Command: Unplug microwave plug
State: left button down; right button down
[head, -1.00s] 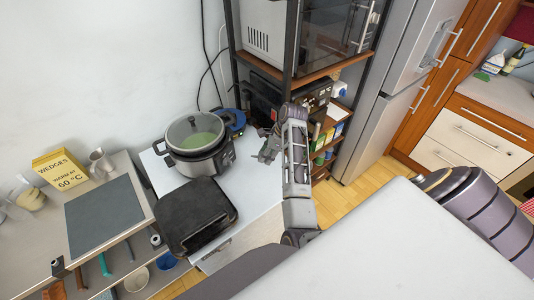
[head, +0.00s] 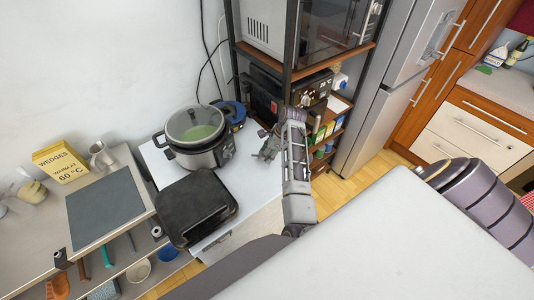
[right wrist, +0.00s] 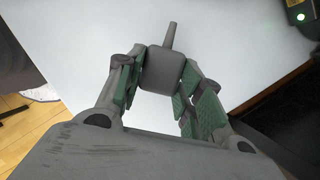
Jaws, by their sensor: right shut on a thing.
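My right gripper (head: 266,148) hangs over the white counter, to the right of the slow cooker. In the right wrist view its fingers (right wrist: 160,85) are shut on a grey plug (right wrist: 162,72) with a short cord stub pointing away from the gripper. No socket shows around the plug there; white counter surface lies behind it. The plug is too small to make out in the head view. The microwave (head: 262,28), pale-sided with a dark glass door, stands on the rack's upper shelf. My left gripper is out of view.
A slow cooker (head: 197,155) and a black grill (head: 195,208) stand left of my right gripper. The black metal rack (head: 290,55) holds a dark appliance (head: 262,92) below the microwave. Dark cords hang along the wall. The fridge (head: 395,85) stands right of the rack.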

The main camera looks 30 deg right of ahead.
jog(key=shift+f, duration=0.25)
jog(key=shift+f, duration=0.45)
jog(key=shift+a+f, duration=0.1)
jog(key=shift+f, duration=0.25)
dwell(1.1)
jog(key=c, duration=1.3)
grip_release()
jog(key=shift+a, duration=0.1)
jog(key=shift+o, duration=0.7)
jog(key=shift+o, duration=0.5)
jog(key=o, duration=0.6)
jog(key=shift+c, duration=0.2)
